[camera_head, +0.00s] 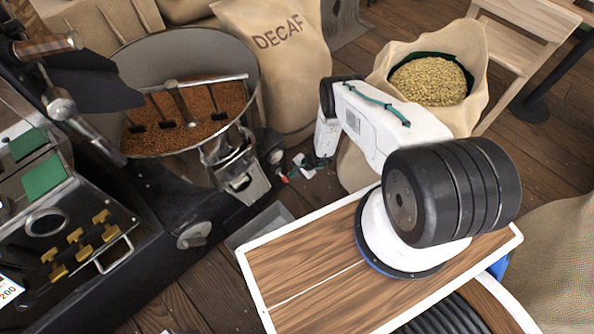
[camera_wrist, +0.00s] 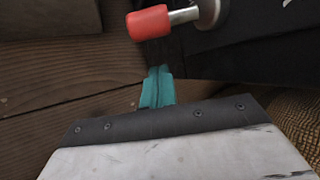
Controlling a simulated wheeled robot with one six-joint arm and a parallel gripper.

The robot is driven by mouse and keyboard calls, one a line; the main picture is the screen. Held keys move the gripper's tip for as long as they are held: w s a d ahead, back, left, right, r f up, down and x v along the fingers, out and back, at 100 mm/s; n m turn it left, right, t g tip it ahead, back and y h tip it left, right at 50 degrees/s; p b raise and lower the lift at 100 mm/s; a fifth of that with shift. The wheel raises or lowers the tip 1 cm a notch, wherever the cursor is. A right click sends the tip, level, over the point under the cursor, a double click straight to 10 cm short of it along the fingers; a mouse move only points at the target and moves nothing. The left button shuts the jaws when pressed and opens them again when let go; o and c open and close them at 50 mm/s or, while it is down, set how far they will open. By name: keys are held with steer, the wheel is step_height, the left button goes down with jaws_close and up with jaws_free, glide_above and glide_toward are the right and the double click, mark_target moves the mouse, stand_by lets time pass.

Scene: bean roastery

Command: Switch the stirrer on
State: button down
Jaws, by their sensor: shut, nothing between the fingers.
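The stirrer (camera_head: 181,103) is a metal bar with paddles standing in a round tray of brown beans (camera_head: 205,100), at the upper left of the head view. A red-tipped lever (camera_wrist: 150,22) on a short metal stem comes out of a dark surface at the top of the wrist view. A small red spot (camera_head: 285,179) beside the tray in the head view looks like the same lever. My gripper (camera_wrist: 158,72) has teal fingers, shut and empty. In the picture its fingertips lie just below the red tip, with a gap between. In the head view my gripper is mostly hidden.
A control panel with brass toggles (camera_head: 80,243) and green plates is at the left. A DECAF sack (camera_head: 280,50) stands behind the tray. An open sack of pale beans (camera_head: 483,60) and a wooden chair (camera_head: 535,25) are at the upper right. Plank floor shows between.

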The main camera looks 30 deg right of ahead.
mark_target(283, 177)
steer(key=shift+s+a+r, duration=0.45)
steer(key=shift+a+r, duration=0.05)
steer(key=shift+r, duration=0.15)
steer(key=shift+s+a+r, duration=0.4)
steer(key=shift+a+r, duration=0.05)
steer(key=shift+r, duration=0.15)
